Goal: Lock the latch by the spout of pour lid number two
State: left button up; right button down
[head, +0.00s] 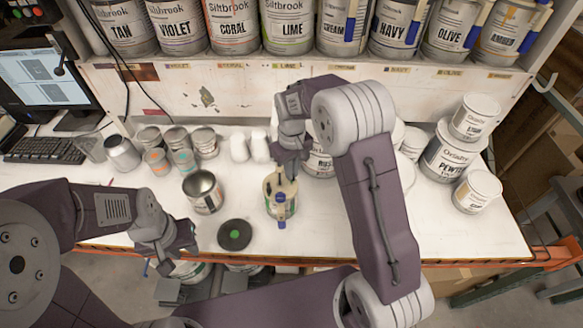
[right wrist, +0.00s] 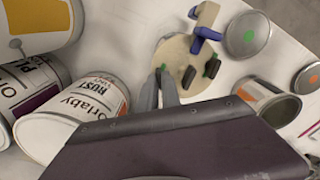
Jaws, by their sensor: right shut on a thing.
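A can with a cream pour lid (head: 280,190) stands upright on the bench, below my right gripper (head: 291,160). In the right wrist view the round lid (right wrist: 178,52) carries a cream spout (right wrist: 208,14) with a blue part (right wrist: 205,34) at its base, and two dark pieces (right wrist: 188,77) on its top. My right gripper's fingers (right wrist: 163,75) are close together at the lid's edge, shut on a small part of the lid; the fingers hide that part. My left gripper (head: 181,250) is low at the bench's front edge, away from the can. I cannot read a lid number.
A dark disc with a green dot (head: 234,235) and an open metal can (head: 203,190) lie left of the lidded can. Labelled cans, including PEWTER (head: 442,160), crowd the right. Small pots (head: 176,140) stand at the back left, below a shelf of paint cans (head: 288,25).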

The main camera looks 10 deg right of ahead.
jog(key=shift+m+p, duration=0.5)
jog(key=shift+m, duration=1.6)
jog(key=c, duration=1.5)
grip_release()
jog(key=shift+c, duration=0.2)
notch_tip(320, 180, up, 9)
jog(key=shift+b, duration=0.35)
jog(key=shift+f, duration=0.1)
